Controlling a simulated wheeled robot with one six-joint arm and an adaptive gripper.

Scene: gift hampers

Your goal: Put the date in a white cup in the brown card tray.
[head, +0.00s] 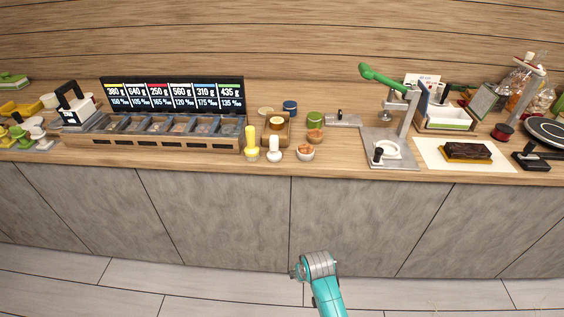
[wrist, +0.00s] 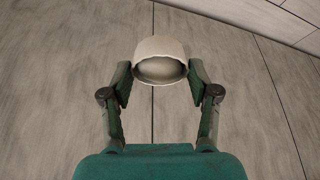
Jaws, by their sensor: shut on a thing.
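In the wrist view a small off-white cup (wrist: 160,47) sits between the fingertips of my gripper (wrist: 160,76), which is shut on it. The cup's round mouth faces the camera, and its inside looks pale; I cannot make out a date in it. In the head view my arm's end is low in front of the counter, and the fingers and cup cannot be made out there. A dark brown block-like item with a golden-brown edge (head: 467,152) lies on a white mat at the right; I cannot tell whether it is the brown card tray.
A green-handled press (head: 392,120) stands left of the mat. Cabinet fronts are close beyond my gripper; the floor is clear.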

